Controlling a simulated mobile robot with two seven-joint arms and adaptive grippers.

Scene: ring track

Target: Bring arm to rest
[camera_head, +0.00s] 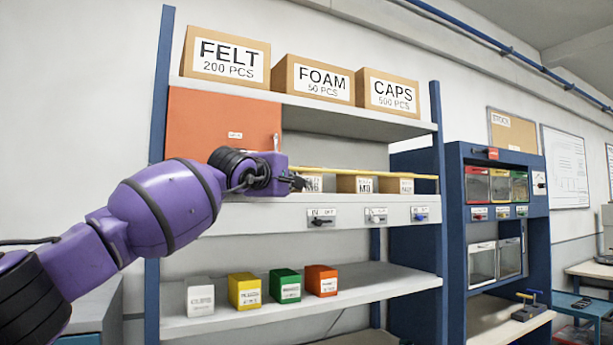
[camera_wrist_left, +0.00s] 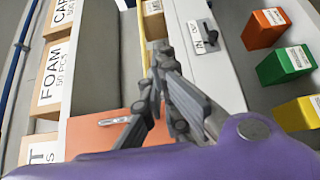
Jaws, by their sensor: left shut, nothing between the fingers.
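My left arm (camera_head: 160,208) reaches in from the left in the head view, raised in front of the shelf rack. Its left gripper (camera_head: 298,183) is at the height of the middle shelf, by the right edge of an orange panel (camera_head: 215,128). In the left wrist view the fingers of this gripper (camera_wrist_left: 160,62) are together with nothing between them. They point along the shelf front, near the yellow strip (camera_wrist_left: 144,32). I cannot tell whether the gripper touches the shelf. My right gripper is in neither view.
The rack's top shelf (camera_head: 345,112) bears FELT, FOAM and CAPS boxes. Small cartons (camera_head: 355,184) stand behind the yellow strip. A front panel (camera_head: 350,217) has several handles. Coloured bins (camera_head: 285,286) stand on the lower shelf. A blue cabinet (camera_head: 452,190) stands right.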

